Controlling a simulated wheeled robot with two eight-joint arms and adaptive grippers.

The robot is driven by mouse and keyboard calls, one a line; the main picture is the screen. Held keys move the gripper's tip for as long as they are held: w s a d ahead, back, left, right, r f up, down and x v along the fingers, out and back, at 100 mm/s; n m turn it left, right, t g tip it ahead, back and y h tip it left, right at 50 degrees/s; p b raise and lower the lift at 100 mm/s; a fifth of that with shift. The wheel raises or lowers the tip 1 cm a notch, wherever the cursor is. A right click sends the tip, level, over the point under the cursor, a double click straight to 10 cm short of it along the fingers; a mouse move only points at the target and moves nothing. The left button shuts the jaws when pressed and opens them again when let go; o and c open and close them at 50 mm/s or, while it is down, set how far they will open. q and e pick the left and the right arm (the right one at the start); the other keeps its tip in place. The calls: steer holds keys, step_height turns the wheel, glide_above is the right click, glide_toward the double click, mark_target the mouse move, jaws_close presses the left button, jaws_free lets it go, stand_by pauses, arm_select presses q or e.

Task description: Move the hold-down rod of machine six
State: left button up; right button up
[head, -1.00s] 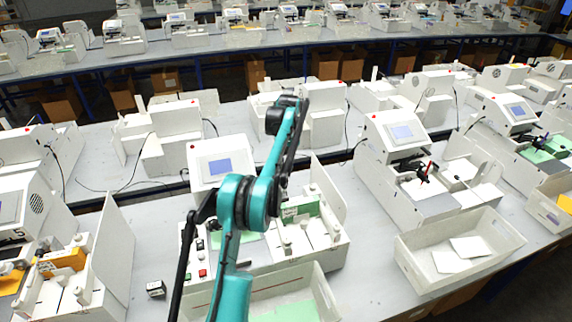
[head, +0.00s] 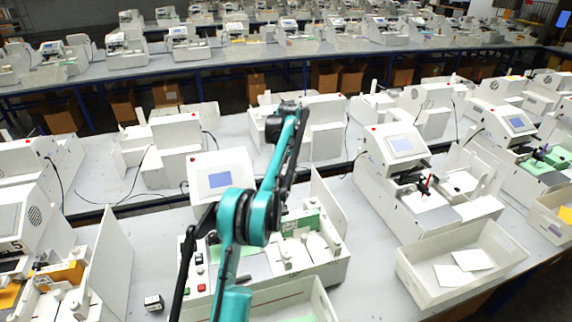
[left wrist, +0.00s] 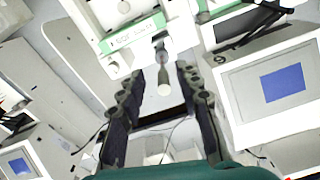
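The machine I take as machine six (head: 219,166), with a blue screen and green strip, stands at the middle front. My teal left arm crosses in front of it, and the left gripper is not clear in the head view. In the left wrist view, my left gripper (left wrist: 163,78) is open, with its dark fingers apart. A grey rod with a pale rounded end (left wrist: 163,90) lies between the fingers in the picture, with gaps on both sides. I cannot tell its depth against the fingertips. The green strip (left wrist: 136,39) shows just beyond. My right gripper is not in view.
A white bin (head: 420,281) with white cards stands at the right front. Another bin (head: 324,303) stands before the middle machine. Upright white panels (head: 114,262) and neighbouring machines (head: 402,180) flank it. A small block (head: 153,303) lies on the table at left.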

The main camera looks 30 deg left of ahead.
arm_select(q)
step_height(320, 180, up, 10)
steer(key=shift+s+d, duration=0.2)
steer(key=shift+d, duration=0.1)
stand_by(0.5)
steer(key=s+d+f+m+t+b, duration=0.2)
steer(key=s+d+f+b, duration=0.1)
steer(key=s+d+b, duration=0.4)
steer(key=s+d+f+m+t+b, duration=0.1)
steer(key=s+d+f+m+b, duration=0.2)
steer(key=d+b, duration=0.45)
steer(key=s+d+f+m+t+b, duration=0.1)
steer(key=s+d+f+b, duration=0.4)
steer(key=s+f, duration=0.7)
steer(key=s+d+f+m+t+b, duration=0.1)
steer(key=s+d+f+t+b, duration=0.2)
steer(key=s+f, duration=0.9)
steer(key=d+f+b, duration=0.2)
steer(key=d+f, duration=0.1)
steer(key=d, duration=0.1)
steer(key=shift+d+m+h, duration=0.3)
steer(key=shift+d, duration=0.05)
steer(key=shift+f, duration=0.1)
